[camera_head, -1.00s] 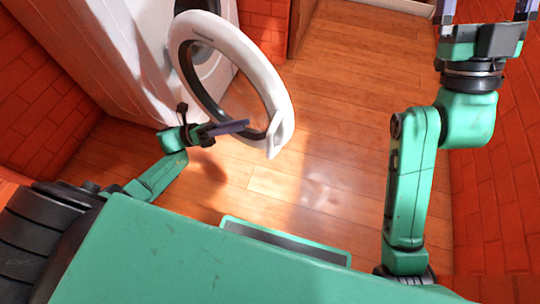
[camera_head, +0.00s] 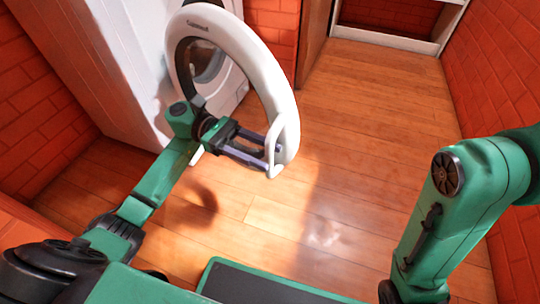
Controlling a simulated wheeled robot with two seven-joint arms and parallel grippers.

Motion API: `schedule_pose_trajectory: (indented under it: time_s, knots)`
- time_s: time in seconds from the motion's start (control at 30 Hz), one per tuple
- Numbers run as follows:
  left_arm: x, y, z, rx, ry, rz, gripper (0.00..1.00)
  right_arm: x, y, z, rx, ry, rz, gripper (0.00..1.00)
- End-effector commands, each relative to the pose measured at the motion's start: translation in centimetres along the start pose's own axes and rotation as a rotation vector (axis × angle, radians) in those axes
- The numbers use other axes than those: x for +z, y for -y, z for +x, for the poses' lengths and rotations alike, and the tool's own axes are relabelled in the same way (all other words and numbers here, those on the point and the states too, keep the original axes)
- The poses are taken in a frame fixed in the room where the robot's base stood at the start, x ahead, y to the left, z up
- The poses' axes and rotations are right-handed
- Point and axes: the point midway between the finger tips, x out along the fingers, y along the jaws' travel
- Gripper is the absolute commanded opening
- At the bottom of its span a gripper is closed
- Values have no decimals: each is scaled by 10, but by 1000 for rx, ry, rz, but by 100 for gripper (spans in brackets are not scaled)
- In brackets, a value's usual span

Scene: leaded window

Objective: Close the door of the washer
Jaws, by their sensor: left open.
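The white washer (camera_head: 128,75) stands at the upper left against the brick wall. Its round door (camera_head: 266,62), a white ring with a dark inner rim, stands swung open out over the floor, with a handle at its lower right edge. Part of the washer's round opening (camera_head: 205,62) shows through the ring. My left gripper (camera_head: 276,160) is open, its two fingers pointing right at the lower part of the door ring, by the handle. I cannot tell whether it touches the door. My right arm is at the right edge; its gripper is out of the picture.
The wooden floor (camera_head: 370,110) is clear to the right of the door. A white-framed shelf (camera_head: 385,42) is at the back, a wooden panel (camera_head: 313,40) stands behind the door, and brick walls (camera_head: 500,80) border the left and right.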

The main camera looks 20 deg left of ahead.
Motion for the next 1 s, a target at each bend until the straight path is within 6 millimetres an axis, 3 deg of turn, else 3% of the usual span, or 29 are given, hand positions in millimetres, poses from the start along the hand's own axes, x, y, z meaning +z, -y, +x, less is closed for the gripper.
schedule_pose_trajectory:
  time_s: [0.13,0.37,0.4,0.53,1.0]
  knots:
    - [0,0,17,1,1,1,53,-3,0,1,-3,-9,-3,100]
    - [0,0,20,1,1,-1,53,-3,0,2,-2,-9,-3,100]
    - [0,0,20,1,1,-1,49,-3,0,2,-2,-9,-3,100]
    - [0,0,20,1,1,-1,0,-3,0,2,-2,-8,-3,100]
    - [0,0,19,1,0,-1,0,-2,0,2,-2,-7,-4,100]
